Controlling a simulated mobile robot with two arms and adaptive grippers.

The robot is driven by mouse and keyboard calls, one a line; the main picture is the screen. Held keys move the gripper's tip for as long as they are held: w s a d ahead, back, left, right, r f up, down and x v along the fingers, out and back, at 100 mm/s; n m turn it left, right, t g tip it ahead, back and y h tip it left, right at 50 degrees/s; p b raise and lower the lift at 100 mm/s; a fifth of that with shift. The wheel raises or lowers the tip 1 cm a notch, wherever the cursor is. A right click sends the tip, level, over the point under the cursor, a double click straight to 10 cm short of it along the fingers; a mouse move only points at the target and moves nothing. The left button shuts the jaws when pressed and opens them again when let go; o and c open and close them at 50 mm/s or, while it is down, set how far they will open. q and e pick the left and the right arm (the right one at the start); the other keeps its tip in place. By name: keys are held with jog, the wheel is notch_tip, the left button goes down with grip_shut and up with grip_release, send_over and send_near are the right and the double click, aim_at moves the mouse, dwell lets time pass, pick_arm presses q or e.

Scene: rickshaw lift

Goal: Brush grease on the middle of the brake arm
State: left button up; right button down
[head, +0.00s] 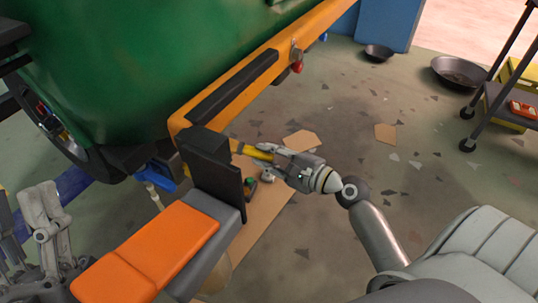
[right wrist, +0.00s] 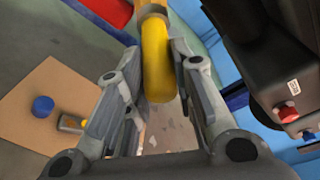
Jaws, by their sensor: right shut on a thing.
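My right gripper (head: 262,152) is shut on a yellow handle (head: 247,150), likely the grease brush's. In the right wrist view the handle (right wrist: 157,62) lies between the two fingers. The handle's far end passes behind a black upright block (head: 208,160) in the head view, so the bristles are hidden. I cannot make out the brake arm in either view. My left gripper (head: 42,215) is at the lower left of the head view, under the green vehicle's side; whether it is open or shut is unclear.
The green vehicle body (head: 130,75) with its orange bar (head: 265,55) fills the upper left. An orange-topped seat (head: 150,250) stands in front. Cardboard (right wrist: 45,105) with a blue cap (right wrist: 43,106) lies below. A cart (head: 510,95) and dark pans (head: 460,71) are at right.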

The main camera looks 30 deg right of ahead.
pick_arm(q)
jog(key=shift+w+f, duration=0.2)
jog(key=shift+w, duration=0.15)
pick_arm(e)
jog(key=shift+w+a, duration=0.1)
jog(key=shift+w, duration=0.05)
pick_arm(q)
jog(key=shift+w+f+g, duration=0.15)
jog(key=shift+w+g, duration=0.05)
jog(key=shift+g, duration=0.2)
pick_arm(e)
jog(key=shift+w, duration=0.1)
pick_arm(q)
jog(key=shift+w+d+f+g+y+p, duration=0.1)
jog(key=shift+w+f+g+y+p, duration=0.2)
jog(key=shift+w+f+g+y, duration=0.15)
pick_arm(e)
jog(key=shift+w+a, duration=0.2)
pick_arm(q)
jog(key=shift+w+f, duration=0.2)
jog(key=shift+f, duration=0.05)
pick_arm(e)
jog(key=shift+w, duration=0.1)
